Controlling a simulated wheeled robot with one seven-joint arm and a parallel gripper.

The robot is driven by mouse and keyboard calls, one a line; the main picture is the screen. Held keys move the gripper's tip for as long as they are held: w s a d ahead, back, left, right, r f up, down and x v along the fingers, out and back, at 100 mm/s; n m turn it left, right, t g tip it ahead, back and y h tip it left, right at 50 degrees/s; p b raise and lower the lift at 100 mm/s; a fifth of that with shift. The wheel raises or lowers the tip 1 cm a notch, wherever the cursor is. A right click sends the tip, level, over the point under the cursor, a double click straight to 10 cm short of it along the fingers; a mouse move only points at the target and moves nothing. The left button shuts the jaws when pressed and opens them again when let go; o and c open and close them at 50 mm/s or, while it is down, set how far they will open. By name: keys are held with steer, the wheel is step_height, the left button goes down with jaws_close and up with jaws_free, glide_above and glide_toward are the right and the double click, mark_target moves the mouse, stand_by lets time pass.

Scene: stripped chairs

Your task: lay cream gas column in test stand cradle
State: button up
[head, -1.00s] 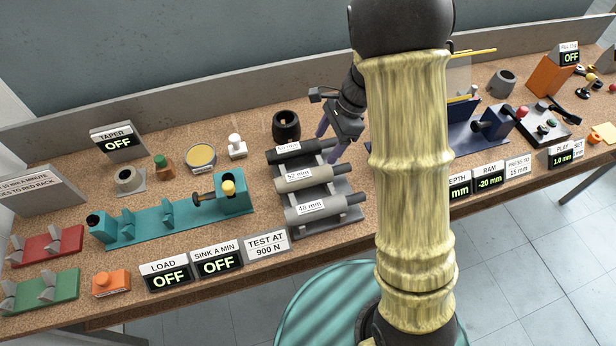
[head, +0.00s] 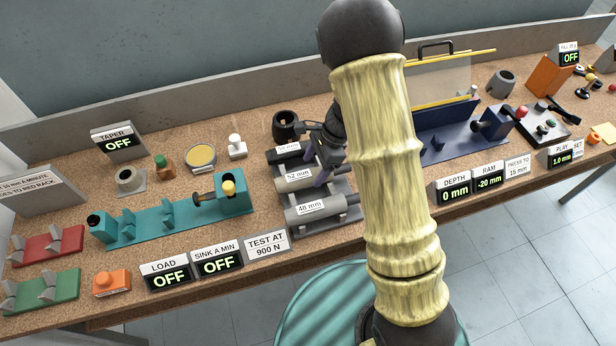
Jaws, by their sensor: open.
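The teal test stand (head: 145,228) lies on the bench at left, with upright cradle supports (head: 168,213) along its bed and a yellow-topped part at its right end. The supports look empty. I cannot make out any cream gas column; my own arm hides part of the bench. My gripper (head: 317,170) is open above the dark rack, with a purple finger beside the grey 52 mm cylinder (head: 300,177). Whether it touches a cylinder I cannot tell. The grey 48 mm cylinder (head: 315,208) lies in front; another cylinder (head: 283,152) lies behind.
LOAD (head: 165,275) and SINK A MIN (head: 218,260) displays read OFF. A red rack (head: 48,245) and green rack (head: 40,291) stand at far left. A black ring (head: 285,126) stands behind the cylinders. A navy press (head: 455,140) is right of my arm.

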mark_target(311, 172)
steer(key=x, duration=0.4)
steer(key=shift+d+f, duration=0.1)
stand_by(0.3)
jaws_close()
steer(key=shift+w, duration=0.1)
step_height(311, 172, up, 10)
steer(key=shift+r, duration=0.1)
stand_by(0.6)
steer(key=shift+d+p, duration=0.1)
steer(key=shift+p, duration=0.35)
